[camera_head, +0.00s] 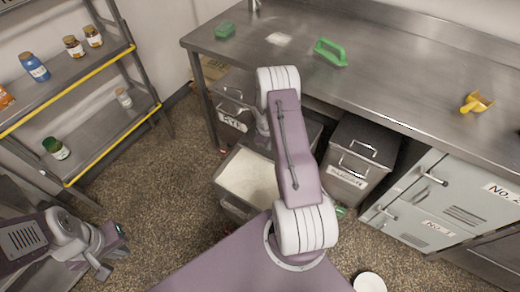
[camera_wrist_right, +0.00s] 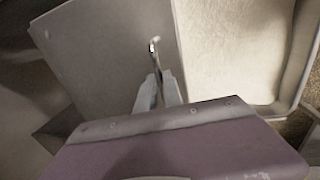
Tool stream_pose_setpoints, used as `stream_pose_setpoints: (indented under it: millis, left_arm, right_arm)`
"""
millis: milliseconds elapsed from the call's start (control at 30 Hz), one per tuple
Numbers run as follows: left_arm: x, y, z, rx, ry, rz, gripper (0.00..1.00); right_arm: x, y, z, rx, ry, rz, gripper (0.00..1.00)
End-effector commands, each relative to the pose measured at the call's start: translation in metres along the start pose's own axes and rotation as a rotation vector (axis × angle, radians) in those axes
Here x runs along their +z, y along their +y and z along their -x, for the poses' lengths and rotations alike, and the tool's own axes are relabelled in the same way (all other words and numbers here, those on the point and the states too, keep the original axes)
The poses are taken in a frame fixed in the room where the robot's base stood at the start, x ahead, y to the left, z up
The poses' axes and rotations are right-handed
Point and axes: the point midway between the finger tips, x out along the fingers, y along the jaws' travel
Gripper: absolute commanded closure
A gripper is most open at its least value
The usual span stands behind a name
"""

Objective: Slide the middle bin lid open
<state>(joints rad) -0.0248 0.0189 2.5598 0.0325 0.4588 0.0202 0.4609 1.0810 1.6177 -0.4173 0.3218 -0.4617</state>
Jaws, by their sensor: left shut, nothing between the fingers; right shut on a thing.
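The middle bin (camera_head: 232,207) stands under the counter between the rye bin and the sugar bin. Its front part is uncovered and shows pale, flour-like contents (camera_head: 246,175). In the right wrist view its grey lid (camera_wrist_right: 105,50) lies at the left, beside the uncovered contents (camera_wrist_right: 228,45). My right gripper (camera_wrist_right: 158,88) is shut on the lid's handle (camera_wrist_right: 154,48), a thin metal bar. In the head view my right arm hides this gripper and most of the lid. My left gripper (camera_head: 110,254) is shut and empty at the lower left, away from the bins.
The rye bin (camera_head: 232,124) is at the left and the sugar bin (camera_head: 346,190) at the right. The steel counter (camera_head: 400,85) overhangs them. Lockers (camera_head: 425,205) stand at the right, a shelf rack (camera_head: 110,125) at the left. A white round object (camera_head: 369,283) is at the bottom.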

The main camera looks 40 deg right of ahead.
Motion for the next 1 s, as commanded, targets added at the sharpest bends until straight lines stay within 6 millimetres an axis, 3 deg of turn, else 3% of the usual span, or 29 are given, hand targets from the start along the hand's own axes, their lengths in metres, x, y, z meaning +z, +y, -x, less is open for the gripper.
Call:
stream_pose_setpoints:
  millis: [33, 267, 700, 733, 800, 1000]
  left_arm:
    - [-0.001, 0.000, 0.010, 0.000, 0.000, 0.000, 1.00]
    - [-0.002, 0.000, 0.018, 0.000, 0.000, 0.000, 1.00]
    - [-0.002, 0.000, 0.019, 0.000, 0.000, 0.000, 1.00]
    - [-0.002, 0.000, 0.019, 0.000, 0.000, 0.000, 1.00]
    - [-0.002, 0.000, 0.019, 0.000, 0.000, 0.000, 1.00]
    - [-0.002, 0.000, 0.019, 0.000, 0.000, 0.000, 1.00]
  right_arm:
    - [0.001, 0.009, 0.003, 0.001, -0.001, -0.003, 1.00]
    - [-0.001, 0.031, -0.004, 0.002, 0.001, -0.001, 1.00]
    - [-0.001, 0.035, -0.007, 0.002, 0.001, 0.000, 1.00]
    - [-0.001, 0.035, -0.007, 0.002, 0.001, 0.000, 0.81]
    - [-0.001, 0.034, -0.007, 0.002, 0.001, 0.000, 0.67]
    - [-0.001, 0.034, -0.007, 0.002, 0.001, 0.000, 0.67]
